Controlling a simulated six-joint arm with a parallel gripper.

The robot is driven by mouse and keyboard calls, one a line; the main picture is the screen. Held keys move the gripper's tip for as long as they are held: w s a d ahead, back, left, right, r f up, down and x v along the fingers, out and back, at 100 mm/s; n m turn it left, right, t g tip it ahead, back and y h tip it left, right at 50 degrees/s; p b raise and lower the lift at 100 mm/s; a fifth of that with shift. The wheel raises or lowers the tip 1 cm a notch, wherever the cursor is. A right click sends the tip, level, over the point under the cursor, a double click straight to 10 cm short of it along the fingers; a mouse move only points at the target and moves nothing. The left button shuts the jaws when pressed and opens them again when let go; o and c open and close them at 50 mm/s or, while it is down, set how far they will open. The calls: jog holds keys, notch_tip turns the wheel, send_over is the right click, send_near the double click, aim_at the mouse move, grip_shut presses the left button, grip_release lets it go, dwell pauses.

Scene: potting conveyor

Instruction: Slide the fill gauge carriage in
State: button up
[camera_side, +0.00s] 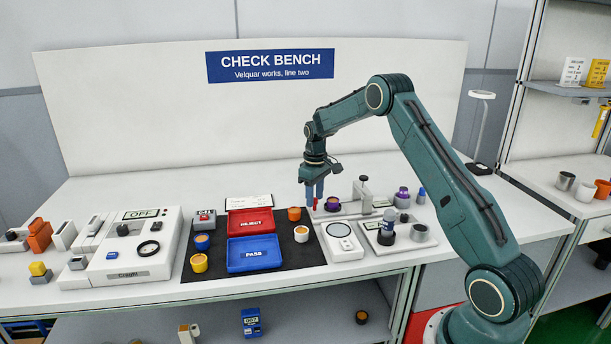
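The fill gauge appears to be the grey fixture right of the middle of the bench, with a low rail and an upright post (363,191). A purple cup with an orange top (332,204) sits at its left part. My gripper (314,200) points down with its blue fingers just left of the purple cup. A small red piece shows at the fingertips; I cannot tell whether it is the carriage's handle or whether the fingers hold it. The gap between the fingers is too small to judge. My fingers partly hide the gauge's left end.
A red REJECT tray (251,233) and a blue PASS tray (229,255) lie on the black mat (285,264), with several small cups around them. A white scale (343,257) stands in front of the gauge. Bottles and a grey cup (419,232) crowd the right side.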

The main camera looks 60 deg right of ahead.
grip_shut()
jog(key=s+d, duration=0.7)
jog(key=shift+d, duration=0.1)
jog(key=shift+s, duration=0.1)
grip_release()
jog(key=shift+r, duration=0.2)
notch_tip(320, 180, up, 14)
jog(key=shift+f, duration=0.2)
dwell(0.5)
